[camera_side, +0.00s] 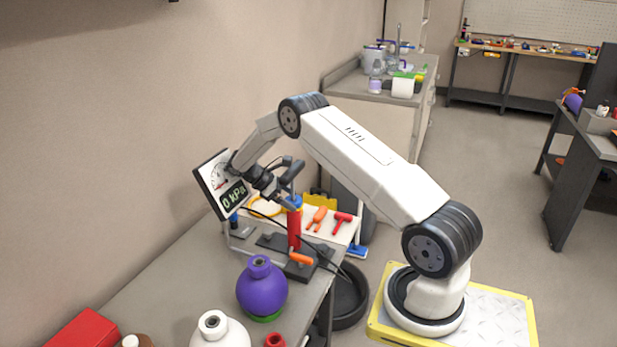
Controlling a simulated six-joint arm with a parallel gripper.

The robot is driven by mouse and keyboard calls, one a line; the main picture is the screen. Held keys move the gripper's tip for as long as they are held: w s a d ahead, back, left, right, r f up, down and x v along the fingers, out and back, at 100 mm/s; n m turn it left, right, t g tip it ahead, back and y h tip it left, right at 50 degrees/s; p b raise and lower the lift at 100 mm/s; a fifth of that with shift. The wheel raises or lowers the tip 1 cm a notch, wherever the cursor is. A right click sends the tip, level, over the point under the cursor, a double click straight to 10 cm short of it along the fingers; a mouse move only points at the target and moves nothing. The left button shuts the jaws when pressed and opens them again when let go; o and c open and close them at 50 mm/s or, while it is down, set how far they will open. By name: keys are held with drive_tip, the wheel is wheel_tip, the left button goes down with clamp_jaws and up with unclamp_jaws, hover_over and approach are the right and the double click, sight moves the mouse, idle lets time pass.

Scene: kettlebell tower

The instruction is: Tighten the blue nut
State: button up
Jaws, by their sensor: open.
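A red upright cylinder (294,230) stands on a dark base plate (272,242) on the workbench. A small blue part (297,201), which looks like the blue nut, shows at the top of the cylinder. My gripper (291,186) is open, right at the cylinder's top. Its dark fingers partly hide the blue part, and I cannot tell whether they touch it. A gauge panel (221,184) with a dial and a "0 kPa" readout stands behind my gripper, to its left.
A purple round vessel (262,290) and a white one (220,332) stand in front on the bench. An orange-handled part (301,259) is at the cylinder's foot. A white board (330,227) with orange and red tools lies behind. A black cable runs past the cylinder.

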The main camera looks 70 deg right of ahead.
drive_tip(key=shift+r, duration=1.4)
drive_tip(key=shift+w+d+r, duration=0.1)
drive_tip(key=shift+w+r, duration=0.1)
drive_tip(key=shift+r, duration=1.45)
drive_tip(key=shift+s+d, duration=0.1)
drive_tip(key=shift+r, duration=0.1)
drive_tip(key=a+f+v, duration=0.1)
drive_tip(key=v, duration=0.6)
drive_tip(key=shift+w, duration=0.5)
drive_tip(key=shift+a, duration=0.1)
